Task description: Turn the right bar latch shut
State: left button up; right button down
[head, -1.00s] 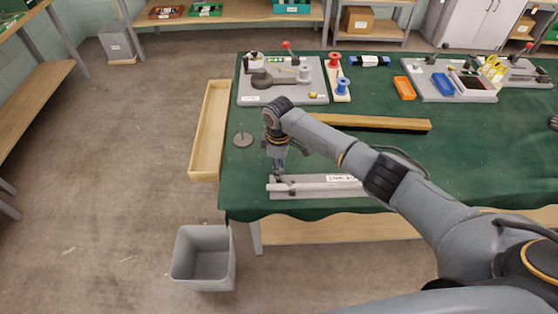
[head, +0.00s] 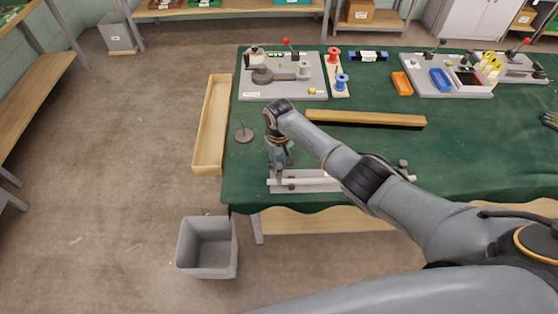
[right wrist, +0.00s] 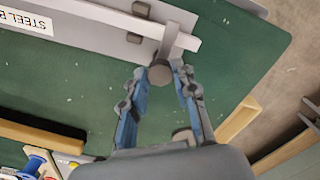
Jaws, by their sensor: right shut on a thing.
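The bar fixture is a grey plate with a pale bar (head: 312,182) along it, at the near edge of the green table. My right gripper (head: 280,163) is over the fixture's left end in the head view. In the right wrist view, a bar latch shows as a grey arm (right wrist: 175,40) lying across the white bar (right wrist: 100,15), with a round dark knob (right wrist: 160,73) at its end. My right gripper (right wrist: 162,80) has its fingers on both sides of this knob and is shut on it.
A dark knob (head: 403,166) shows at the fixture's right end, partly behind my arm. A wooden strip (head: 365,118) lies behind the fixture. A wooden tray (head: 198,150) is along the table's left edge, a grey bin (head: 208,250) on the floor. Boards with parts stand farther back.

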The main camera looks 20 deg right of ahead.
aim_at(279, 166)
dwell(0.3)
jog(key=c, duration=1)
grip_release()
jog(key=shift+c, duration=0.2)
notch_tip(279, 166, up, 12)
